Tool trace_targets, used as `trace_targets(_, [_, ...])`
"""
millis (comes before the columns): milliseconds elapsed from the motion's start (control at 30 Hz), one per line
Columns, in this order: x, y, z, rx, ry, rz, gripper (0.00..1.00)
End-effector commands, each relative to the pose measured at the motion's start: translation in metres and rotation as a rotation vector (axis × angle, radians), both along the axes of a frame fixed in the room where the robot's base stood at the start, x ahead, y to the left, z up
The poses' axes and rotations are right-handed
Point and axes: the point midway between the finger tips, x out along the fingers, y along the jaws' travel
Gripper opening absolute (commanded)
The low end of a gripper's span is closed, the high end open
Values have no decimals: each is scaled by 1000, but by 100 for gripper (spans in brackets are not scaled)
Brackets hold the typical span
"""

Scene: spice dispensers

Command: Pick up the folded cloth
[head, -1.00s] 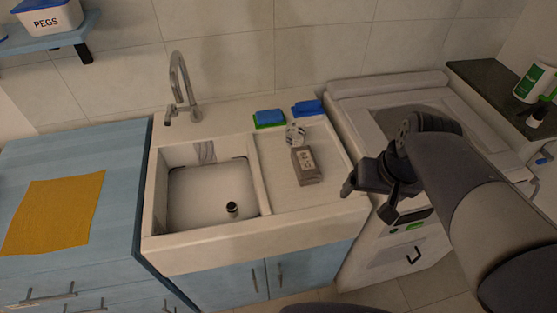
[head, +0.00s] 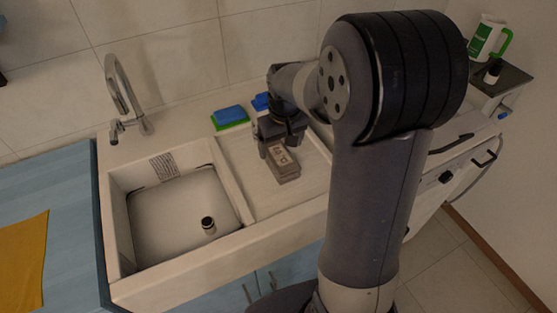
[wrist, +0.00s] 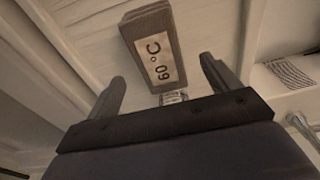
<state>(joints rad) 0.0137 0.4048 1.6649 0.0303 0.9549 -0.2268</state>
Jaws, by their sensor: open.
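The folded cloth (head: 287,173) is a small grey-brown block with a pale label. It lies on the drainboard right of the sink basin. In the wrist view the cloth (wrist: 149,33) shows its "60 °C" label, upper middle. My gripper (head: 278,146) is above the cloth's far end and hides part of it in the head view. In the wrist view the gripper (wrist: 162,70) is open, one finger on each side of the cloth's near end, with gaps. Its height above the cloth is hard to tell.
The sink basin (head: 185,215) is left of the drainboard, with a small dark cylinder (head: 208,223) in it. A blue-green sponge (head: 229,117) and a blue one (head: 261,102) are behind. The tap (head: 125,95) stands back left. An orange cloth (head: 20,262) lies flat on the left counter.

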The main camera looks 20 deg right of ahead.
Motion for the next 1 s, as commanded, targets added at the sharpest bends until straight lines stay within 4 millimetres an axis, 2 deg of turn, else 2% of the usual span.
trace_targets(167, [2,0,-14,0,3,0,84])
trace_targets(400, [7,0,-47,1,2,-1,84])
trace_targets(533, [7,0,-54,0,0,-1,84])
trace_targets(733, [8,0,-54,0,-1,-1,84])
trace_targets(1000, [8,0,-54,0,-1,-1,62])
